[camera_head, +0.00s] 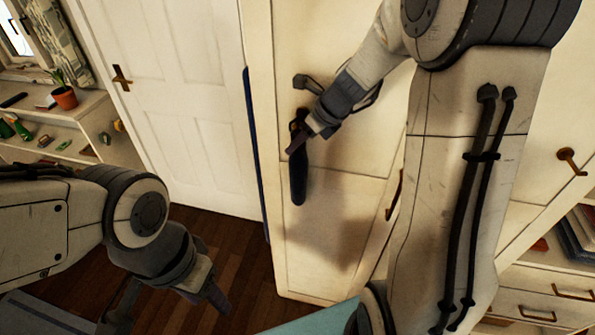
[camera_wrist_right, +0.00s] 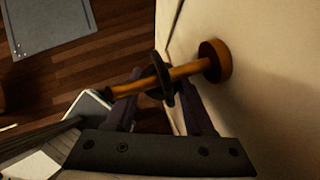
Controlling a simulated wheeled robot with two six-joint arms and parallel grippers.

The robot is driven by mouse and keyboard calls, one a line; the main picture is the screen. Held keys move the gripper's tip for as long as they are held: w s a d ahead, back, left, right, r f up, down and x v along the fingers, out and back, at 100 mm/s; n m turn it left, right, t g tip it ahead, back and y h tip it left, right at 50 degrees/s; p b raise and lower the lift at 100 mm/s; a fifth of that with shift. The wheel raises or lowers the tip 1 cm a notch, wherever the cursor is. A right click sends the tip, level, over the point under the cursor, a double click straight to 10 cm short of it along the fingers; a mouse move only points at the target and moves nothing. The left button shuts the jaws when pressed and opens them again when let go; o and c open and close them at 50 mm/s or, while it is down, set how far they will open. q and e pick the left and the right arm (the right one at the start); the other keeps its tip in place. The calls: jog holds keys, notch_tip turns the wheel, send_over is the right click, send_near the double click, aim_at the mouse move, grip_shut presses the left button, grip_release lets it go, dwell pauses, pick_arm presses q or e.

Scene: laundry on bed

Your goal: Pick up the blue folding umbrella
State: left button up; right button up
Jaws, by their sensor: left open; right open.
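The blue folding umbrella (camera_head: 298,182) is dark and slim. It hangs upright against the cream cabinet side in the head view. In the right wrist view a black strap loop (camera_wrist_right: 160,72) hangs around a wooden peg (camera_wrist_right: 186,73) on the cabinet. My right gripper (camera_head: 299,140) is open at the umbrella's top end. Its fingers (camera_wrist_right: 159,88) show on both sides of the strap, below the peg; I cannot tell whether they touch it. The umbrella's body is hard to make out in the wrist view. My left gripper (camera_head: 168,310) is open and empty, low above the floor.
A white door (camera_head: 180,110) stands left of the cabinet (camera_head: 330,260). A shelf with a potted plant (camera_head: 65,97) is at far left. Drawers (camera_head: 540,290) are at lower right. Dark wooden floor (camera_head: 255,280) lies open between my left gripper and the cabinet.

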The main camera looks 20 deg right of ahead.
jog(key=shift+w+a+f, duration=0.1)
jog(key=shift+w+f, duration=0.1)
jog(key=shift+f, duration=0.15)
grip_shut()
dwell(1.2)
